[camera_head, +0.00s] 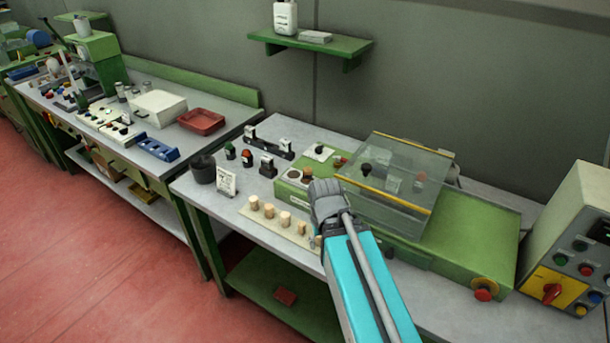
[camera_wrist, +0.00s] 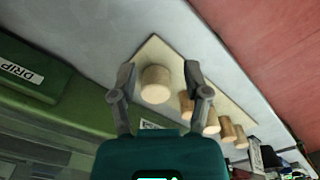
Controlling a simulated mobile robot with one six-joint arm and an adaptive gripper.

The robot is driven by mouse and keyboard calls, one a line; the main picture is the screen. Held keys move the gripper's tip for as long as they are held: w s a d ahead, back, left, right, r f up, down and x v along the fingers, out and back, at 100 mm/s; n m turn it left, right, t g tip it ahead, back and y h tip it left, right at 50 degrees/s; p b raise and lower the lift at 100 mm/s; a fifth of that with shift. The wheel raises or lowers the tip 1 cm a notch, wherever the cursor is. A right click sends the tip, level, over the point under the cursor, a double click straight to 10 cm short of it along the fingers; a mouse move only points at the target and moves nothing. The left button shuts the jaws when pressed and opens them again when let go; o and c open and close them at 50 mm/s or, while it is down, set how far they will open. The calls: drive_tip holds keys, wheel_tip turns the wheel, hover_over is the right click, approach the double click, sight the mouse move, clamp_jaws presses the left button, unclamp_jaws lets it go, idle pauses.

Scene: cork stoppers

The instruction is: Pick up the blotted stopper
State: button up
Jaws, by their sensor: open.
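Several cork stoppers stand upright in a row on a pale strip (camera_wrist: 150,48). In the wrist view, the end stopper (camera_wrist: 156,86) stands between the two fingers of my open gripper (camera_wrist: 160,76), with a gap on each side. A second stopper (camera_wrist: 186,105) is partly hidden by the right finger. More stoppers (camera_wrist: 228,131) run off to the lower right. In the head view, the row starts with a stopper (camera_head: 254,202) at the left and runs to my arm, which hides its near end. I cannot make out a blot on any stopper.
A green machine (camera_head: 465,225) with a clear hinged cover (camera_head: 385,185) stands close behind the row. A small white sign (camera_head: 226,181) and a dark pot (camera_head: 203,169) stand left of it. A control box (camera_head: 570,250) is at the right. The bench's front edge runs close by.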

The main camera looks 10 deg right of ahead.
drive_tip(key=shift+o, duration=0.9)
drive_tip(key=shift+w+r, duration=0.25)
drive_tip(key=shift+w, duration=0.05)
drive_tip(key=w+d+r+n+p, duration=0.1)
drive_tip(key=w+r+n+p, duration=0.6)
drive_tip(key=w+p, duration=0.15)
wheel_tip(320, 180, up, 11)
drive_tip(key=n+p, duration=1)
drive_tip(key=n, duration=0.1)
hover_over(307, 169)
drive_tip(key=shift+w+f, duration=0.1)
drive_tip(key=shift+f, duration=0.05)
wheel_tip(307, 169, down, 9)
drive_tip(key=b, duration=0.9)
drive_tip(key=shift+f+b, duration=2.45)
drive_tip(key=shift+b, duration=0.1)
